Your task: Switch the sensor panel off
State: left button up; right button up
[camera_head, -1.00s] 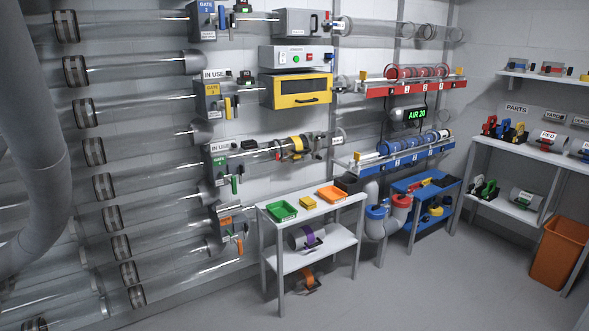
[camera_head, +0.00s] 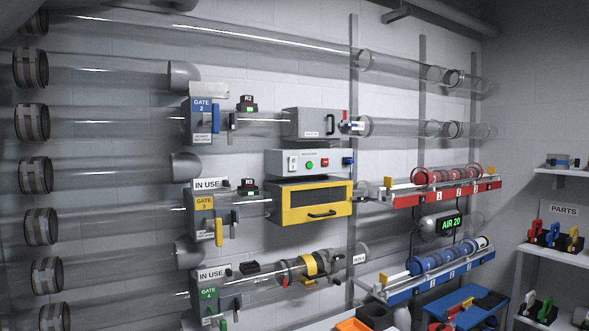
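A white control box (camera_head: 340,160) is on the back wall near the middle of the camera_head view. A green button (camera_head: 309,165) and a red button (camera_head: 325,162) are on its front. A small white plate with a dark mark (camera_head: 293,163) is at its left, and a small blue part (camera_head: 347,161) at its right. Its small label is too blurred to read, so I cannot confirm it is the sensor panel or tell whether it is on. Neither of my grippers is in view.
A yellow-fronted box (camera_head: 290,206) hangs just below the control box, and a grey box (camera_head: 304,124) sits above it. Clear tubes with the blue gate 2 (camera_head: 202,107), yellow gate 3 (camera_head: 204,203) and green gate 4 (camera_head: 208,294) line the wall. Red (camera_head: 484,187) and blue (camera_head: 400,297) racks are right.

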aim_at(293, 161)
jog(key=i+l+z, duration=0.3)
jog(key=i, duration=0.55)
jog(key=i+z, duration=0.25)
jog(key=i, duration=0.55)
